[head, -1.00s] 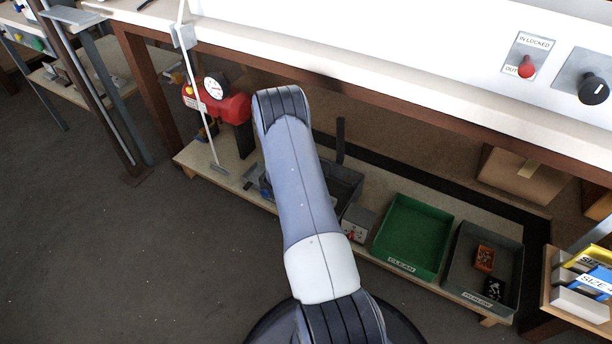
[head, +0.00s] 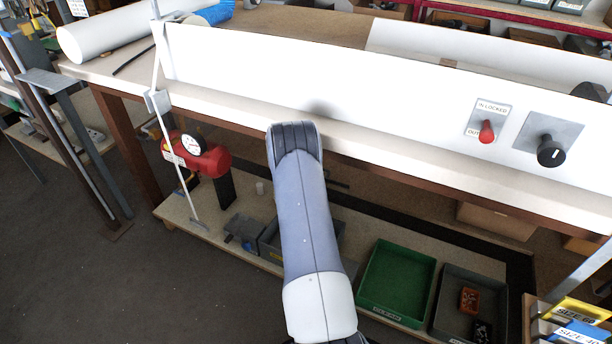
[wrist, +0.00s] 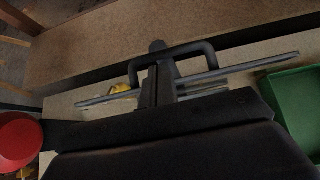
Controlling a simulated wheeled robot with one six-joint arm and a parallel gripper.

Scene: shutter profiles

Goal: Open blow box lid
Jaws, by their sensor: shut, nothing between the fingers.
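The grey box (head: 268,240) on the low shelf, which I take as the blow box, is partly hidden behind my arm in the head view. In the wrist view a dark loop handle (wrist: 196,47) stands along a thin grey edge (wrist: 262,64), probably the lid seen edge-on. My gripper (wrist: 157,48) shows there as narrow dark fingers, shut and empty. They overlap the handle's middle; I cannot tell whether they touch it. My gripper is hidden in the head view. How far the lid stands open cannot be made out.
The bench (head: 240,108) with its white panel (head: 350,125) overhangs the low shelf. A red tank (head: 205,160) with a gauge stands left of the box. A green tray (head: 395,280) and a dark tray (head: 452,310) stand to its right. Bare floor (head: 90,280) lies at the front left.

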